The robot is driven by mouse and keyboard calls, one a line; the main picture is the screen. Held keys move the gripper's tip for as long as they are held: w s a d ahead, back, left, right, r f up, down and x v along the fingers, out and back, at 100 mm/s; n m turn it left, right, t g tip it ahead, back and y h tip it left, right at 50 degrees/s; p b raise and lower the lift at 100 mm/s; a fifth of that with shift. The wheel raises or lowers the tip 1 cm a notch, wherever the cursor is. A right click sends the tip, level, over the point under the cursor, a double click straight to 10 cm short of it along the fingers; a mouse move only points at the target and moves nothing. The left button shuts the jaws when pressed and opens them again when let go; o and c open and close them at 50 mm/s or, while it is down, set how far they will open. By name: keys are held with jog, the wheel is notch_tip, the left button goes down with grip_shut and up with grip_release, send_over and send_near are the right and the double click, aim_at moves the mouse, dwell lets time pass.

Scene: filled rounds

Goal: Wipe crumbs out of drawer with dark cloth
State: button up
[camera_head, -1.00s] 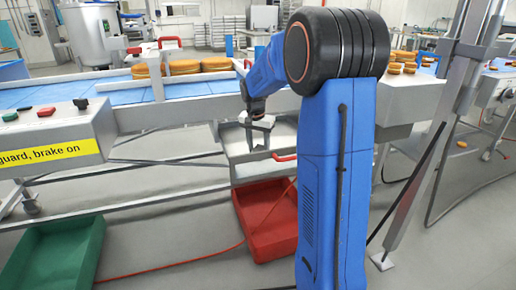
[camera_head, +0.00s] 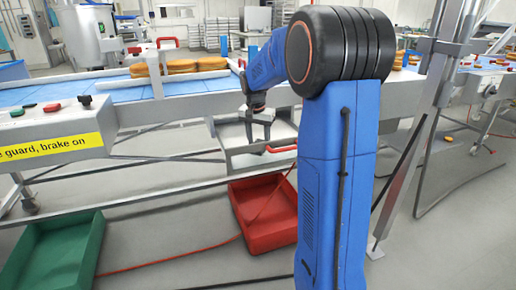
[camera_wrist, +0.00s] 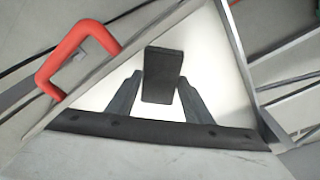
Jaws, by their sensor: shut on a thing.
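The drawer (camera_head: 262,161) is open under the conveyor, with a red handle (camera_head: 283,149) on its front. In the wrist view, its pale floor (camera_wrist: 212,62) and the red handle (camera_wrist: 62,62) show. My gripper (camera_head: 259,138) reaches down over the drawer. The wrist view shows its two dark fingers (camera_wrist: 160,84) on either side of a dark, flat piece, the cloth (camera_wrist: 163,66), shut on it. The cloth lies over the drawer floor; I cannot tell whether it touches. No crumbs can be made out on the part of the floor that shows.
A red crate (camera_head: 236,205) stands on the floor below the drawer, and a green crate (camera_head: 93,254) at the lower left. The conveyor (camera_head: 120,86) carries orange rounds (camera_head: 182,65). A metal post (camera_head: 408,150) stands right of my arm.

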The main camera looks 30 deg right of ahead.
jog(key=shift+r, duration=2.5)
